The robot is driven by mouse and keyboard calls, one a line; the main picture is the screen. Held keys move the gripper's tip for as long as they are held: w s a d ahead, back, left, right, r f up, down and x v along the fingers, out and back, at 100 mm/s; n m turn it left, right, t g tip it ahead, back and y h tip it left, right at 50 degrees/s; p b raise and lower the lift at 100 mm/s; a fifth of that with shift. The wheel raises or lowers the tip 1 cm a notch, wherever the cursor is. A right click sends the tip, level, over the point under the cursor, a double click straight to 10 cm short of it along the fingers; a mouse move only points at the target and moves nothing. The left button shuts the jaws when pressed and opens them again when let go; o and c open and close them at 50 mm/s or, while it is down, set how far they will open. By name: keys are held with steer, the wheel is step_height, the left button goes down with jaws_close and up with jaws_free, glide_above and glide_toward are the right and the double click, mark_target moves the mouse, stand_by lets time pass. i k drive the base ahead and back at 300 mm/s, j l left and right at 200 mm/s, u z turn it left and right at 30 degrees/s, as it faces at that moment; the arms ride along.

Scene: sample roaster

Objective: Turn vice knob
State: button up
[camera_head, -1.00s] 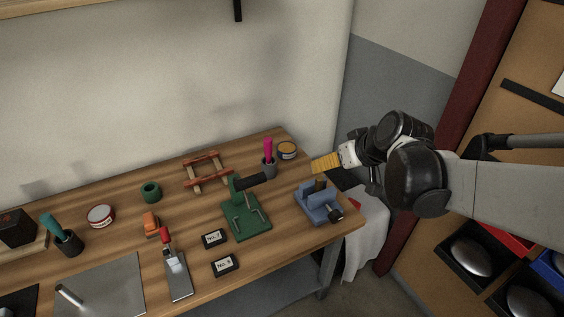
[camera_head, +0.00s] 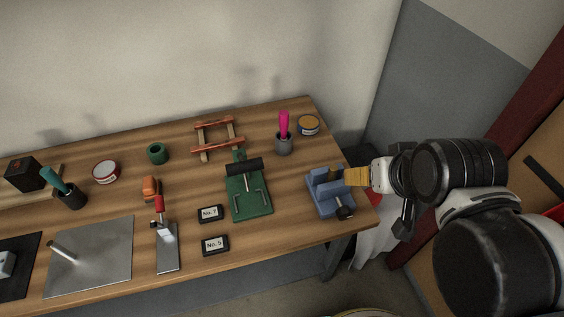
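The blue vice (camera_head: 322,198) stands at the right end of the wooden workbench. Its dark knob (camera_head: 345,212) sticks out at the front right of the vice, and nothing covers it. My gripper (camera_head: 350,176) comes in from the right with yellow finger pads pointing left. The pads overlap the upper right of the vice in the picture, above and behind the knob. I cannot tell whether they touch the vice. The pads show as one block, so any gap between the fingers is hidden.
A green tool stand (camera_head: 248,198) with a black roller-like top is left of the vice. A dark cup (camera_head: 284,146) with a pink-handled tool and a round tin (camera_head: 308,125) stand behind it.

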mark_target(344, 213)
steer(key=j+u, duration=0.1)
steer(key=u, duration=0.3)
steer(key=j+u, duration=0.1)
steer(key=u, duration=0.25)
steer(key=k+j+z, duration=0.1)
steer(key=k+j, duration=0.15)
steer(key=k, duration=0.15)
steer(key=k+j+z, duration=0.15)
steer(key=k, duration=0.2)
steer(key=k+j+z, duration=0.1)
steer(key=k, duration=0.3)
